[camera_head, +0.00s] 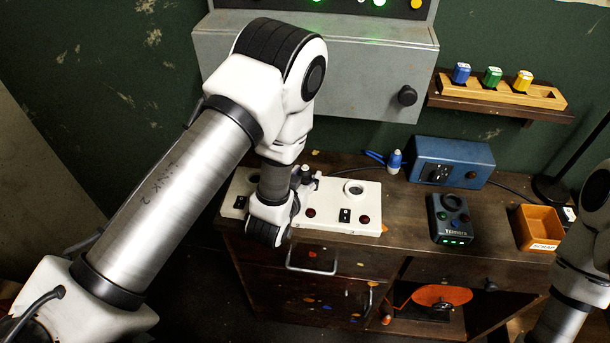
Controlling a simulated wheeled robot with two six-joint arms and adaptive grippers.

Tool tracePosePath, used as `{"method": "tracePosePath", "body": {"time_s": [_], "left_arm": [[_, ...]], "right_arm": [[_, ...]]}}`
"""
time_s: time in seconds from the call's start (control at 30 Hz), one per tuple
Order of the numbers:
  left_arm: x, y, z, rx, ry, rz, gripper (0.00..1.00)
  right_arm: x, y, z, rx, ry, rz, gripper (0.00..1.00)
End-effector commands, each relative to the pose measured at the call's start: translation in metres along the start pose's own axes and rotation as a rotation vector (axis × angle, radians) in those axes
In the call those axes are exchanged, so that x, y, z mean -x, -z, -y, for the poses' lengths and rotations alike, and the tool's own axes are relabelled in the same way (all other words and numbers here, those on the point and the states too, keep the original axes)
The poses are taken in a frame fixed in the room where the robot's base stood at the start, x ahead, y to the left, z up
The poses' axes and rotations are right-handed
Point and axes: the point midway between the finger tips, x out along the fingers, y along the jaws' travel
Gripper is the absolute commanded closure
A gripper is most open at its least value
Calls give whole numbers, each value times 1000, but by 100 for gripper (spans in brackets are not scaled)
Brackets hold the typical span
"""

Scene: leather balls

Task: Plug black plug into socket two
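A white socket panel (330,226) lies along the front left of the bench. Its right socket (354,188) is an empty round recess with a black switch and a red light in front of it. My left arm reaches down over the panel, and its wrist covers the middle-left part. My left gripper (300,183) is low over the panel, mostly hidden behind the wrist. A small dark-topped piece (306,172), perhaps the black plug, shows there. I cannot tell whether it is gripped or seated in a socket. My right arm is at the right edge; its gripper is out of view.
A blue plug (394,161) is at the back of the bench beside a blue box (452,162). A dark button unit (450,218) and an orange bin (539,228) are to the right. A grey cabinet (365,75) hangs behind. A wooden rack (500,90) holds coloured pieces.

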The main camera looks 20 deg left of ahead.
Motion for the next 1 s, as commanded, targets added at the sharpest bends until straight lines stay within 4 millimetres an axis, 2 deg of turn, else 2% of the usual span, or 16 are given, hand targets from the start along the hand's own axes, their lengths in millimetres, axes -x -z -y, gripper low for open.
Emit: {"method": "tracePosePath", "body": {"time_s": [0.37,0.47,0.73,0.83,1.0], "left_arm": [[3,0,0,-1,0,0,35],[16,0,0,-2,-1,3,35],[66,0,0,-2,-1,2,35],[74,0,0,0,0,0,35],[75,0,0,0,0,0,35]], "right_arm": [[0,0,0,0,0,0,60],[0,0,0,0,0,0,60],[0,0,0,0,0,0,60],[0,0,0,0,0,0,60],[0,0,0,0,0,0,60]]}}
